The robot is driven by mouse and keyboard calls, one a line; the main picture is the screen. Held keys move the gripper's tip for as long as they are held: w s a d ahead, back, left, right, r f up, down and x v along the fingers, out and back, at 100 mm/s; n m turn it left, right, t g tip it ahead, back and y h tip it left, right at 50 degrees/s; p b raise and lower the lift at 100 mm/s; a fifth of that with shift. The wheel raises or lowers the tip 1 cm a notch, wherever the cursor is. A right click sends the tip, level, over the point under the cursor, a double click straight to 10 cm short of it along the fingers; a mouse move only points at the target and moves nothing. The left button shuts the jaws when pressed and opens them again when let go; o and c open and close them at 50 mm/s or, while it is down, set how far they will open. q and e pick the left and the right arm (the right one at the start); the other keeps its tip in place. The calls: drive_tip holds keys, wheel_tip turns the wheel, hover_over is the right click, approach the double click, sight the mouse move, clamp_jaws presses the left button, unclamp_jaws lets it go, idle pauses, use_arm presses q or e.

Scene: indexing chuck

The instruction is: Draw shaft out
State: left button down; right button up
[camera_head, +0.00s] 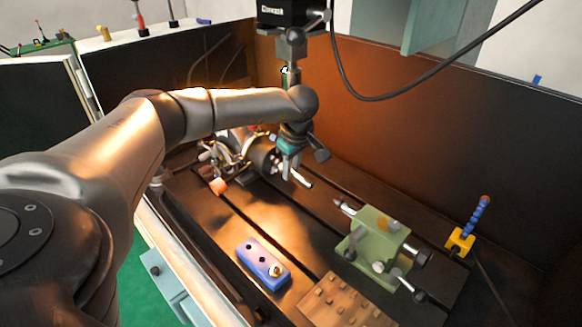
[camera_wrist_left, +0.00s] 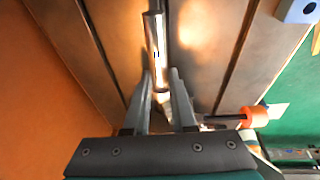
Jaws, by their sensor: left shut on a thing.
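The shaft (camera_head: 303,179) is a bright metal rod that sticks out of the indexing chuck (camera_head: 264,158) toward the lower right, low over the machine bed. In the left wrist view the shaft (camera_wrist_left: 155,38) runs up from between my fingers. My left gripper (camera_head: 288,173) points down from above, just in front of the chuck face, and is shut on the shaft. It also shows in the left wrist view (camera_wrist_left: 162,82), with a finger on each side of the shaft. The fingers and wrist partly hide the shaft and chuck jaws. My right gripper is not in view.
A green tailstock (camera_head: 375,238) stands to the right on the slotted bed (camera_head: 310,240). A yellow base with a blue hose (camera_head: 461,240) is at right. The spindle head (camera_head: 290,14) hangs above my wrist.

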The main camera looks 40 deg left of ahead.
sight(301, 176)
use_arm(q)
drive_tip(key=shift+w+r, duration=0.2)
drive_tip(key=shift+r, duration=0.05)
drive_tip(key=shift+s+d+f+p, duration=0.1)
drive_tip(key=shift+d+p, duration=0.2)
drive_tip(key=shift+d, duration=0.55)
drive_tip(key=shift+s+d+f+p, duration=0.1)
drive_tip(key=shift+d+p, duration=0.2)
drive_tip(key=shift+d, duration=0.5)
